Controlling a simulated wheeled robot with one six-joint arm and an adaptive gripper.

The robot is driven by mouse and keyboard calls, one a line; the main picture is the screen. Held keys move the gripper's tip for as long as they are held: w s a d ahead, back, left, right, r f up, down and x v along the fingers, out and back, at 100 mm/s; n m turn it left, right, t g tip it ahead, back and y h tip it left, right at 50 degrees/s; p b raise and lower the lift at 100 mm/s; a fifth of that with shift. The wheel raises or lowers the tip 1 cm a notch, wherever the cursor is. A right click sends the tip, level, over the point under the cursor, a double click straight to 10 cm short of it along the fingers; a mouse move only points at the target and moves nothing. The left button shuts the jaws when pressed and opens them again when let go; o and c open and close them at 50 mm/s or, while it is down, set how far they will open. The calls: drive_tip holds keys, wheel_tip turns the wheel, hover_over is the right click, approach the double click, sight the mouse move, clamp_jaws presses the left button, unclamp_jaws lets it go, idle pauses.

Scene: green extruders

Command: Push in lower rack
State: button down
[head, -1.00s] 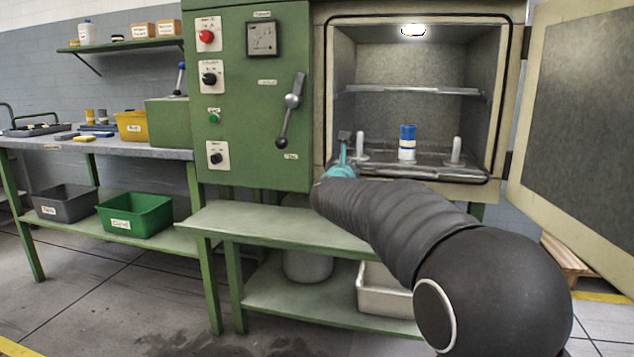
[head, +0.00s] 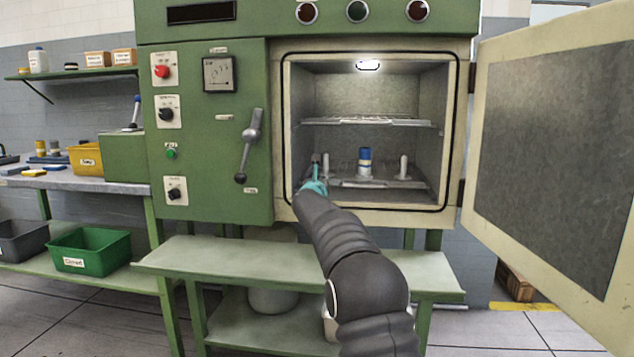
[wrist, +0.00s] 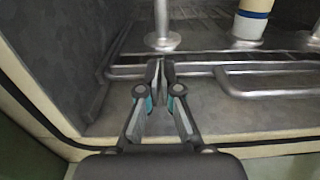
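The lower rack (head: 400,184) is a wire shelf low inside the open oven chamber, and its front bars (wrist: 270,92) show in the wrist view. It carries a white container with a blue top (head: 365,162) and a pale upright post on each side. My gripper (head: 316,160) is at the left front of the chamber. In the wrist view my gripper (wrist: 160,68) has its fingertips together, with nothing seen between them. The tips are at the rack's front bars, just before the left post (wrist: 162,35); I cannot tell whether they touch.
An upper rack (head: 365,121) sits above. The oven door (head: 555,165) stands wide open at right. The chamber's left wall is close to my gripper. A green shelf table (head: 220,255) stands below, and a lever (head: 248,145) is on the panel at left.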

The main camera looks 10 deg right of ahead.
drive_tip(key=shift+w+a+r, duration=0.1)
drive_tip(key=shift+a+r, duration=0.1)
drive_tip(key=shift+r, duration=0.25)
